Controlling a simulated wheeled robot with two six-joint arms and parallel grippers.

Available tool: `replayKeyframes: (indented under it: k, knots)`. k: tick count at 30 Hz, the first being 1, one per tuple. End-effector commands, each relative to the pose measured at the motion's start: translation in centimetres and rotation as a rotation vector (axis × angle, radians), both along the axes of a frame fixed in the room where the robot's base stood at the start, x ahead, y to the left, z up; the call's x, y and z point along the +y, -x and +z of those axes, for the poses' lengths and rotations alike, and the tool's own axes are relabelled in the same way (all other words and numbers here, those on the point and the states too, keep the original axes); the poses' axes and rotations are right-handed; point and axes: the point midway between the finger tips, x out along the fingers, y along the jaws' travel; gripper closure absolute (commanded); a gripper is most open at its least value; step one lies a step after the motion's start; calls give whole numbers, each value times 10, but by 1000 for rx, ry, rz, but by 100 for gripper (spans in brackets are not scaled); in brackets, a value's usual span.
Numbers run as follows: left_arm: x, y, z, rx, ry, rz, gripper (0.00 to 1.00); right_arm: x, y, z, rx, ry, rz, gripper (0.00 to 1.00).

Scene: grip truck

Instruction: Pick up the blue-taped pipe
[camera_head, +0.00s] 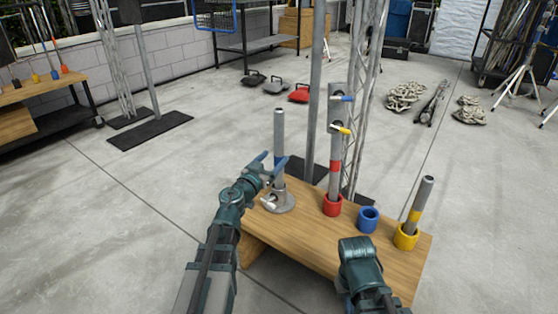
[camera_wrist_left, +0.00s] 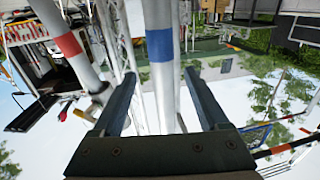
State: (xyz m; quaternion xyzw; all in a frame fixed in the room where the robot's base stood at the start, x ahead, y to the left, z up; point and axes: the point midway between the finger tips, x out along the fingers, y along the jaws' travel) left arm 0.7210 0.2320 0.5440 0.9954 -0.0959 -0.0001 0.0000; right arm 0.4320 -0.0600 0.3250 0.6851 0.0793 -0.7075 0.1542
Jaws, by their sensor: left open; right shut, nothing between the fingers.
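The blue-taped pipe (camera_head: 279,130) is a grey tube standing upright in a round grey base (camera_head: 285,203) at the table's far left corner. Its blue band (camera_wrist_left: 160,44) shows clearly in the left wrist view. My left gripper (camera_head: 272,160) is open at the pipe's mid-height. In the left wrist view its fingers (camera_wrist_left: 160,105) lie to either side of the pipe, with gaps. A blue ring holder (camera_head: 368,220) on the table is empty. My right arm is at the table's near right; its fingers are hidden.
On the wooden table (camera_head: 310,238), a red-banded pipe (camera_head: 334,175) stands in a red ring (camera_head: 332,205), and a yellow-banded pipe (camera_head: 420,205) leans in a yellow ring (camera_head: 405,236). A tall grey pole (camera_head: 317,80) and truss (camera_head: 368,100) rise behind the table.

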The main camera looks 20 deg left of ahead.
Motion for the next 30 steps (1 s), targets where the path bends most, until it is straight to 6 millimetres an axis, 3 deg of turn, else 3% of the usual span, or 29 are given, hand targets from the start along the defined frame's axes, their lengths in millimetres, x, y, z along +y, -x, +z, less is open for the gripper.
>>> replayKeyframes:
  k: [1, 3, 13, 23, 30]
  knots:
    - [-2, -15, 0, 0, 0, -1, 23, 0, 0, 0, 0, 0, 0, 100]
    - [-4, -24, 0, 0, 0, -1, 23, 0, 0, 0, 0, 0, 0, 100]
    - [-6, -34, 0, 0, 0, 0, 23, 0, 0, 0, 0, 0, 0, 100]
    - [-11, -78, 2, 0, 0, -1, 23, 0, 0, 2, 0, 0, 0, 100]
    - [-12, -80, 2, 0, 0, 1, 23, 0, 0, 2, 0, 0, 0, 100]
